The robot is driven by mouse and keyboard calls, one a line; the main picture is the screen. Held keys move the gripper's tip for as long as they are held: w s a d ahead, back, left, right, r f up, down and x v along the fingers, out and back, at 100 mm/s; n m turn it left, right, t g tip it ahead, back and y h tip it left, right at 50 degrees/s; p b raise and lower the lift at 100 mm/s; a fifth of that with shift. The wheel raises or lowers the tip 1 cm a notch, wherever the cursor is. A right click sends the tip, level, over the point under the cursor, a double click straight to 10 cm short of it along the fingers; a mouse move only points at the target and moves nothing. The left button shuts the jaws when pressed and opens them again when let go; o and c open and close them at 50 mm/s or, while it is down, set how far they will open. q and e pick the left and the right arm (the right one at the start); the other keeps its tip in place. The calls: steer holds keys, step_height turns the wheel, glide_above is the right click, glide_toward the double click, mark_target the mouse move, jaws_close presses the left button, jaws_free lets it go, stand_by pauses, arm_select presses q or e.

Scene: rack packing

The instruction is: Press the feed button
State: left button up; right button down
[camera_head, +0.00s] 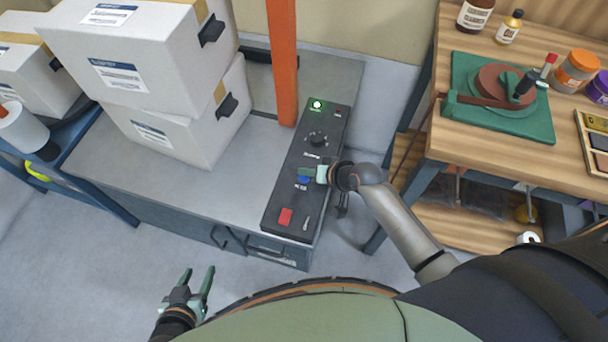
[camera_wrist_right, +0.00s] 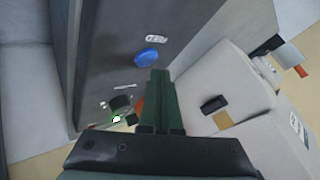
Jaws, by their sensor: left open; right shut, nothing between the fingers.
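The feed button is a round blue button (camera_wrist_right: 146,55) on the dark control panel (camera_head: 279,201), with a white label beside it that looks like FEED. In the head view the blue button (camera_head: 304,179) shows partly, just beside my right gripper. My right gripper (camera_head: 303,174) is shut and empty, its fingers pointing over the panel. In the wrist view its fingertips (camera_wrist_right: 160,73) are near the button; I cannot tell whether they touch. My left gripper (camera_head: 198,273) is open and empty, low at the left over the floor.
The panel also has a lit green lamp (camera_head: 317,104), a black knob (camera_head: 317,138) and a red button (camera_head: 286,216). An orange post (camera_head: 282,60) stands beside it. White boxes (camera_head: 150,60) are stacked left. A wooden bench (camera_head: 480,140) stands right.

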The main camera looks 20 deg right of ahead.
mark_target(307, 180)
steer(key=shift+f, duration=0.15)
steer(key=shift+f, duration=0.25)
steer(key=shift+f+b, duration=0.35)
steer(key=shift+f, duration=0.1)
stand_by(1.0)
steer(key=shift+r+p, duration=0.8)
steer(key=shift+p, duration=0.15)
step_height(307, 180, up, 5)
steer(key=p, duration=0.5)
steer(key=shift+r+p, duration=0.15)
steer(key=shift+p, duration=0.15)
stand_by(0.3)
